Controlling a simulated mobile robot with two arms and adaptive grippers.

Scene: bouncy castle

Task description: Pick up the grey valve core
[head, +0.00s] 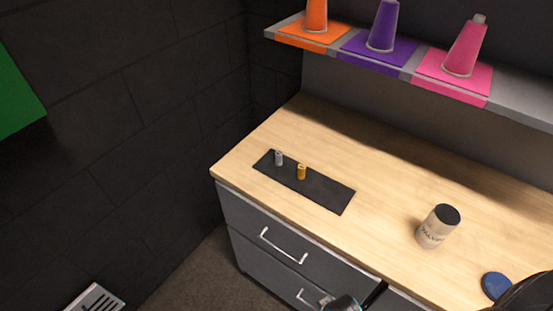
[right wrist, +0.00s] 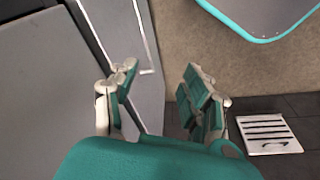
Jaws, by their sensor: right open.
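The grey valve core (head: 279,158) is a small cylinder standing upright on a black mat (head: 325,192) on the wooden worktop. A similar gold-coloured core (head: 301,172) stands just right of it on the same mat. My right gripper (right wrist: 165,82) is open and empty in the right wrist view, above the floor beside the grey drawer fronts, well away from the cores. A small part of an arm of mine shows at the bottom edge of the head view. My left gripper is not identifiable in either view.
A jar with a black lid (head: 436,227) and a blue disc (head: 496,286) are on the worktop (head: 380,170) to the right. A shelf with orange, purple and pink cones (head: 465,48) overhangs the back. Drawers with bar handles (head: 283,246) are below. A floor vent (right wrist: 268,135) lies left.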

